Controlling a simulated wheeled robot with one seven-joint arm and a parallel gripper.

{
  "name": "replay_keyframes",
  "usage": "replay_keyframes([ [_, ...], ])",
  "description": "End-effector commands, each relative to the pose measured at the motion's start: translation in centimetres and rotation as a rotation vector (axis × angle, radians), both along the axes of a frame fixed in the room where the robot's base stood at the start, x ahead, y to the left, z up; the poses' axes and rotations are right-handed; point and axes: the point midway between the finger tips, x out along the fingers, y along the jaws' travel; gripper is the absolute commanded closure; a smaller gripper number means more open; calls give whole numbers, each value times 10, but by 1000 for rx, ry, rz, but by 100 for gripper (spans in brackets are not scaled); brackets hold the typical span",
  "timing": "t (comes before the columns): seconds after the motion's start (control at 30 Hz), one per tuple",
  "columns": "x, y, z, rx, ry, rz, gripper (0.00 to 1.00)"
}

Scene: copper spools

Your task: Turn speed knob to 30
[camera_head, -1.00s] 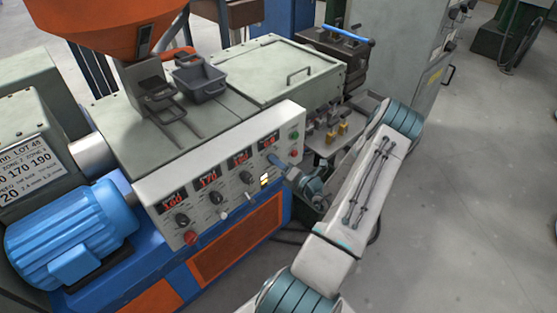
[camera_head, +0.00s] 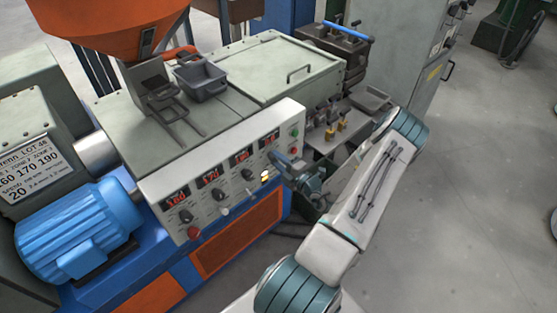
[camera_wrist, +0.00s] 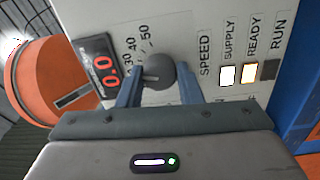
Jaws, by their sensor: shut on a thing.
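The speed knob (camera_wrist: 156,70) is a dark round dial on the light panel, beside the word SPEED and a printed scale with 30, 40 and 50 legible. My gripper (camera_wrist: 160,78) has its two blue fingers shut on the knob, one on each side. A pale mark shows on the knob's face, but I cannot tell which number it points to. The red speed display (camera_wrist: 103,64) appears to read 0.0. In the head view my gripper (camera_head: 278,166) is at the right end of the control panel (camera_head: 222,200) and hides the knob.
Other dark knobs (camera_head: 247,175) and red displays line the panel. Lit SUPPLY (camera_wrist: 228,75) and READY (camera_wrist: 250,75) lamps and a dark RUN lamp (camera_wrist: 270,69) sit near my fingers. An orange hopper (camera_head: 110,25) rises behind. A placard (camera_head: 32,172) at left shows 20.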

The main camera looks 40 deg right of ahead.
Motion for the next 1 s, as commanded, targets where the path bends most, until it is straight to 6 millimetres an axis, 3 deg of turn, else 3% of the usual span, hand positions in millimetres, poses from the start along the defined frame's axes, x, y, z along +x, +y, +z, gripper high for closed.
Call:
replay_keyframes([
  [0.47,0,0,0,15,1,-1,91],
  [0.5,0,0,0,15,1,-1,62],
  [0.57,0,0,0,15,1,-1,46],
  [0.87,-1,0,0,14,1,-1,46],
  [1.0,-13,-2,-2,14,3,-2,46],
])
